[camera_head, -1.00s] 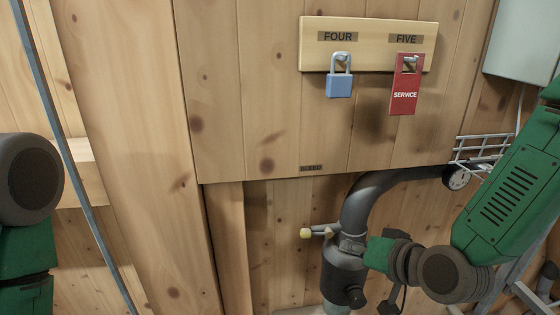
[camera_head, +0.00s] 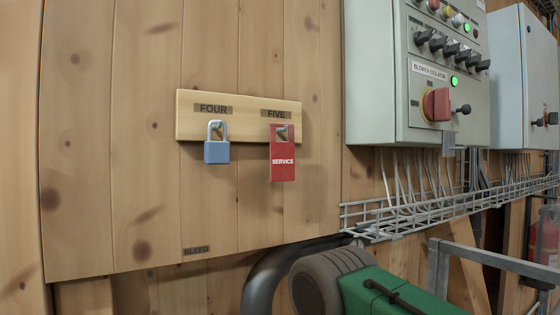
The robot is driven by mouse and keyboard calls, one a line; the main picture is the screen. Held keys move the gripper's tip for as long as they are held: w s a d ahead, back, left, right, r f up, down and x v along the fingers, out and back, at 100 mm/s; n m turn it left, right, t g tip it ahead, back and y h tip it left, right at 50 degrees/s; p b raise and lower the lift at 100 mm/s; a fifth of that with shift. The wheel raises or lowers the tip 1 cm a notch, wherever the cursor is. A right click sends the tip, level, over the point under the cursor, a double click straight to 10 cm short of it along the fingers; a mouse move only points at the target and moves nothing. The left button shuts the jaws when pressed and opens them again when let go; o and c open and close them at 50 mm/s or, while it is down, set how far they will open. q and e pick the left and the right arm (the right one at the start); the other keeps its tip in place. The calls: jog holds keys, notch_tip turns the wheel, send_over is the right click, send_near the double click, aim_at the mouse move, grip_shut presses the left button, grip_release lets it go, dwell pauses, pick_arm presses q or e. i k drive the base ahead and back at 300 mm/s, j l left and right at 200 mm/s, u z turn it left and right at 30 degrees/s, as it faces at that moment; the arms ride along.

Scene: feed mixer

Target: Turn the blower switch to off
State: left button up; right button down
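The blower isolator, a red rotary switch (camera_head: 436,104) on a yellow plate, is on the front of a grey control cabinet (camera_head: 376,75) at the upper right. A label reading BLOWER ISOLATOR (camera_head: 430,69) and a lit green lamp (camera_head: 454,81) are just above it. The red handle looks roughly upright; its exact setting is too small to read. Neither gripper is in view.
A wooden board (camera_head: 190,129) holds a blue padlock (camera_head: 217,152) under FOUR and a red SERVICE tag (camera_head: 283,160) under FIVE. A wire cable tray (camera_head: 440,210) runs below the cabinet. A second cabinet (camera_head: 508,80) stands at right.

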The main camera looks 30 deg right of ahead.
aim_at(485, 65)
jog(key=z, duration=1.9)
jog(key=i+l+u, duration=0.4)
jog(key=l, duration=0.3)
jog(key=i+l+u, duration=0.2)
jog(key=l, duration=0.15)
jog(key=i+l+u, duration=0.2)
jog(key=l, duration=0.2)
jog(key=i+l+u, duration=0.1)
jog(key=l+u, duration=0.15)
jog(key=l, duration=0.2)
jog(key=i+l+u, duration=0.2)
jog(key=l, duration=0.25)
jog(key=k, duration=0.1)
